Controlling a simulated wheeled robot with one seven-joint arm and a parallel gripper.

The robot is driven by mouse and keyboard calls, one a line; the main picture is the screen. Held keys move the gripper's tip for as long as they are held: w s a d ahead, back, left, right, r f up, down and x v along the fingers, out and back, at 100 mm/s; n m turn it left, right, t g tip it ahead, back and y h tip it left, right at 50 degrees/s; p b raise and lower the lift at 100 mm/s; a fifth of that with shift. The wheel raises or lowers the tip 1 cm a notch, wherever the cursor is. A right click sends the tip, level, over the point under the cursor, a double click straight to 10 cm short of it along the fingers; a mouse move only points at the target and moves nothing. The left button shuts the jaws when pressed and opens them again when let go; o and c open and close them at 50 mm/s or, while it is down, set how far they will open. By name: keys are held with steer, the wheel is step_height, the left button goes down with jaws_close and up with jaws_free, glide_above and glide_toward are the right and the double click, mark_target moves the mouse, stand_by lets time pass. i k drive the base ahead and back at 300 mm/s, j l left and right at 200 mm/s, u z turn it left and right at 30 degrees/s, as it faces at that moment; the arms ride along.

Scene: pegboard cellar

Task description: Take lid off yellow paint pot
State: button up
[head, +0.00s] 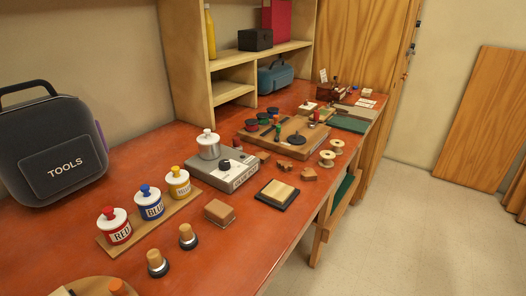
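The yellow paint pot (180,190) stands upright at the right end of a wooden board (148,228) on the red workbench. Its white lid (177,176) with a yellow knob sits on top of it. The blue pot (150,208) stands to its left, and the red pot (118,232) is at the left end of the board. Both also have white lids with coloured knobs. My gripper is not in the picture.
A grey hotplate (222,177) with a metal pot (208,147) stands right of the yellow pot. A black tool case (52,150) is behind on the left. A wooden block (219,212) and two wood-topped jars (187,236) are in front. Bare bench lies between them.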

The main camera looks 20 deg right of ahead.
mark_target(176, 176)
steer(key=z, duration=0.35)
steer(key=i+l+z, duration=0.1)
steer(key=z, duration=0.2)
steer(key=i+z, duration=0.15)
steer(key=z, duration=0.2)
steer(key=i+z, duration=0.35)
steer(key=i, duration=0.3)
steer(key=i+u, duration=0.3)
steer(key=i+l+u, duration=0.1)
steer(key=u, duration=0.15)
steer(key=i+l+u, duration=0.1)
steer(key=u, duration=1.6)
steer(key=k+l, duration=0.05)
